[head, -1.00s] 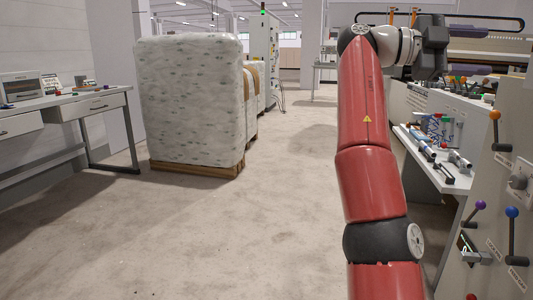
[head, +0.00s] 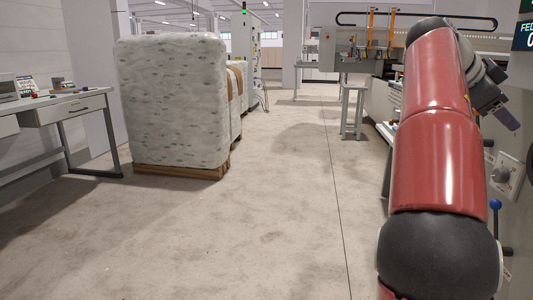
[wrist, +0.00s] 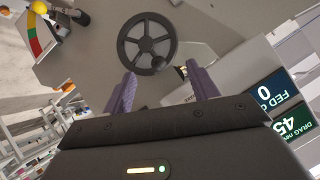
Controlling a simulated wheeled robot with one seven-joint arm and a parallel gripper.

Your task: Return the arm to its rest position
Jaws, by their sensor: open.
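My red arm is folded up at the right side of the head view, its wrist hanging behind the upper link. Beyond the fingertips are a grey panel and a black handwheel (wrist: 147,43); the fingers appear apart from the wheel.
A wrapped pallet stack (head: 172,100) stands left of centre, with a desk (head: 70,108) at far left. The floor (head: 270,215) between is clear. A control panel with a blue-knobbed lever (head: 496,205) is close on the right. A small stand (head: 353,110) stands farther back.

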